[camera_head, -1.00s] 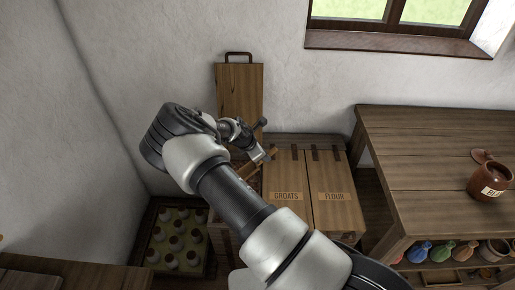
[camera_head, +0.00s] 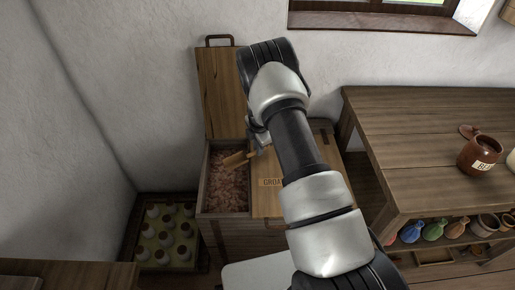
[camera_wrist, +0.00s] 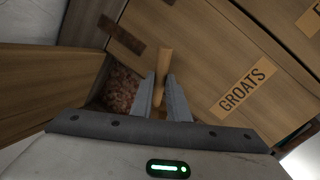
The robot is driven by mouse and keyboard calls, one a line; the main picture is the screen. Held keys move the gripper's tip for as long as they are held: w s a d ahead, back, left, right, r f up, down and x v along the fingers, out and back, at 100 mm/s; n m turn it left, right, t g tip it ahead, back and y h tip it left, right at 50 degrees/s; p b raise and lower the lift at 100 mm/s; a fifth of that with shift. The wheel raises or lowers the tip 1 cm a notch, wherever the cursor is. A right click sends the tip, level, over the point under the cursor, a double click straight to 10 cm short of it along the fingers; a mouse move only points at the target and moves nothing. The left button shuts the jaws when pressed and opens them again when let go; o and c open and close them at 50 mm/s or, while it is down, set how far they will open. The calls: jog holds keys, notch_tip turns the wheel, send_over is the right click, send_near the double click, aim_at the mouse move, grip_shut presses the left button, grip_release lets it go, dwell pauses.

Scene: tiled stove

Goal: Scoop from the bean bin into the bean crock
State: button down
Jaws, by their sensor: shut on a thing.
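My gripper (camera_head: 260,146) is shut on the handle of a wooden scoop (camera_head: 237,159). In the wrist view the scoop's handle (camera_wrist: 165,62) sticks out between the two fingers (camera_wrist: 160,95). The scoop's head is over the back right part of the open bean bin (camera_head: 202,195), near its divider. I cannot tell whether it touches the beans or holds any. Reddish-brown beans (camera_head: 227,187) fill the bin; some show in the wrist view (camera_wrist: 122,88). The bean crock (camera_head: 479,156), brown with a partly readable label, stands uncovered on the table at the right.
The bin's raised lid (camera_head: 220,92) leans at the wall. The shut groats lid (camera_head: 268,190) is right beside the bin. A small brown lid (camera_head: 468,131) lies behind the crock on the table (camera_head: 400,125). A crate of jars (camera_head: 163,240) stands on the left.

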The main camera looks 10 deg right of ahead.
jog(key=shift+w+p+v, duration=0.25)
jog(key=shift+p+v, duration=0.2)
jog(key=shift+v, duration=0.7)
jog(key=shift+w+p+v, duration=0.25)
jog(key=shift+p+v, duration=0.25)
jog(key=shift+v, duration=0.65)
jog(key=shift+w+p+v, duration=0.3)
jog(key=shift+p+v, duration=0.15)
jog(key=shift+v, duration=0.7)
jog(key=shift+r, duration=0.25)
